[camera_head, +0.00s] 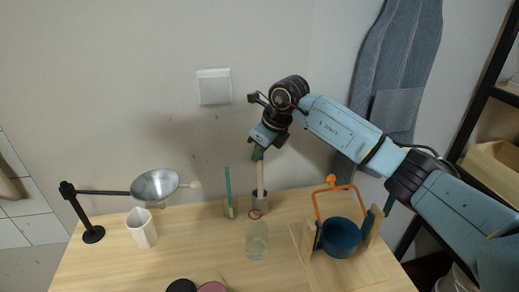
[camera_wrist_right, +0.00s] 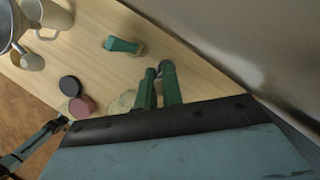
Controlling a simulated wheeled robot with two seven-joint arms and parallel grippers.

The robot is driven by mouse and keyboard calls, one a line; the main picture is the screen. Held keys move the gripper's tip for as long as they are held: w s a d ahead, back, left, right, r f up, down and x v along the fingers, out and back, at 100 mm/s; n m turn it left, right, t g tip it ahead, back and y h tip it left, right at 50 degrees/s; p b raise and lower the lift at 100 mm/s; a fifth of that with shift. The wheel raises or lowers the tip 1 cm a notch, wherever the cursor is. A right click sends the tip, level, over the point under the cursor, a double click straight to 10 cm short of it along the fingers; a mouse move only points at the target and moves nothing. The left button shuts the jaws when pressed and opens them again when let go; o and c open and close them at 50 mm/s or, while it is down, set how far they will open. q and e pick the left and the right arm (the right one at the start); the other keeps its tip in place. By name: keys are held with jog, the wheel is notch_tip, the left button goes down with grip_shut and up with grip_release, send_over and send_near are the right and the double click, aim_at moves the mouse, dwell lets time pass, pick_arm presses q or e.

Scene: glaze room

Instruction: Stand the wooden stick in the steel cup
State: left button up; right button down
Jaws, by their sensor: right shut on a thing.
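The wooden stick (camera_head: 260,179) is pale and upright in the head view. My right gripper (camera_head: 258,153) is shut on its upper end. The steel cup (camera_head: 261,201) stands on the table directly below, and the stick's lower end meets its mouth and seems to be inside. How deep it goes, and whether it touches the bottom, I cannot tell. In the right wrist view the green fingers (camera_wrist_right: 160,88) point at the grey cup (camera_wrist_right: 167,68); the stick is mostly hidden there. My left gripper is not in the head view.
A small holder (camera_head: 230,210) with a teal stick (camera_head: 228,183) stands just left of the cup. A glass (camera_head: 257,241) stands in front.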

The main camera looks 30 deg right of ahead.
jog(key=shift+f, duration=0.15)
jog(key=c, duration=1.5)
grip_release()
jog(key=shift+o, duration=0.2)
jog(key=v, duration=1.3)
jog(key=shift+r+b, duration=0.2)
jog(key=shift+b, duration=0.15)
